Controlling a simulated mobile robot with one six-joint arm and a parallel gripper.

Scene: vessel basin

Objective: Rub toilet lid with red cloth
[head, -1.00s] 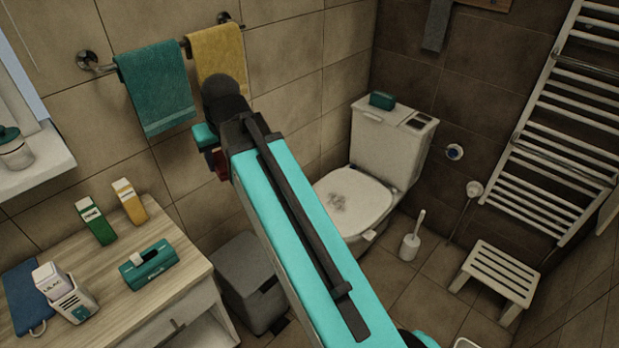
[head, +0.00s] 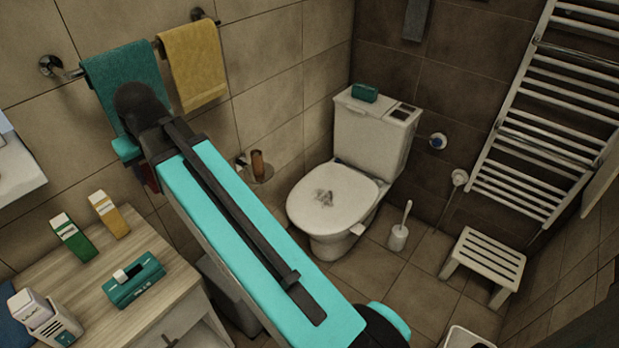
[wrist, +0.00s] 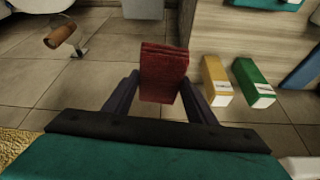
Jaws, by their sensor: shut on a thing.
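The toilet lid (head: 334,196) is closed, white, with a grey smudge on its middle, in the head view. The red cloth (wrist: 163,73) is a folded block in the wrist view. My gripper (wrist: 162,88) is shut on the cloth, one finger at each side of it. In the head view my arm reaches up to the left, its end in front of the green hanging towel, well to the left of the toilet and apart from the lid. A small bit of red shows below the arm's end there; the fingers are hidden.
A wooden-topped cabinet (head: 100,290) with green and yellow cartons stands at the left. A paper roll holder (head: 259,168) sticks out from the wall between my arm and the toilet. A brush (head: 399,232) and a white stool (head: 484,262) stand right of the toilet. Towels hang on a rail behind my arm.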

